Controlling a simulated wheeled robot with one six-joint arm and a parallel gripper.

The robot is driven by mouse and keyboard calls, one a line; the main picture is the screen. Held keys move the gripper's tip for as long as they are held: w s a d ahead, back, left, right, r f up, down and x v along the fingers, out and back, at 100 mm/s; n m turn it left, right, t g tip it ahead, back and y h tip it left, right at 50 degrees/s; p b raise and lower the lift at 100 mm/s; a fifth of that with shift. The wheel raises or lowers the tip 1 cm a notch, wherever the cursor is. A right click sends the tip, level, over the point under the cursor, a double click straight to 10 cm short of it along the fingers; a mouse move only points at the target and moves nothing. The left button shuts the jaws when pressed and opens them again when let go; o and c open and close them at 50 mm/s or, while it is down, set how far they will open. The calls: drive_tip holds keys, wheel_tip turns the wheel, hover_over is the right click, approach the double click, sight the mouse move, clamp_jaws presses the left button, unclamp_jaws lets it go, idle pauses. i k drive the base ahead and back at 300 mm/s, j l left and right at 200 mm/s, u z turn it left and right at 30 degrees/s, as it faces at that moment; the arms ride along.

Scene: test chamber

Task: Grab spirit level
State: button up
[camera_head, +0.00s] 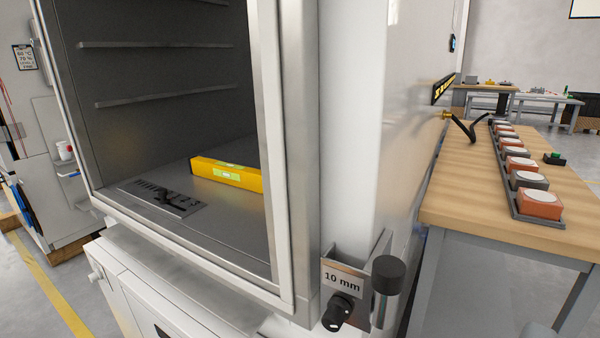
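The spirit level (227,173) is a yellow bar with a green-tinted vial window. It lies flat on the floor of the open grey chamber (165,125), towards the right side. Its right end is hidden behind the chamber's front frame. My gripper does not show in this view, so I cannot see whether it is open or shut. Nothing is seen touching the spirit level.
A vented plate (161,198) with a dark piece on it lies left of the level. The frame post (299,150) bounds the opening on the right. A bracket marked "10 mm" (341,281) with black knobs sticks out below. A wooden table (470,190) with several round-topped blocks stands right.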

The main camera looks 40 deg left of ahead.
sight(244, 178)
drive_tip(key=u, duration=1.05)
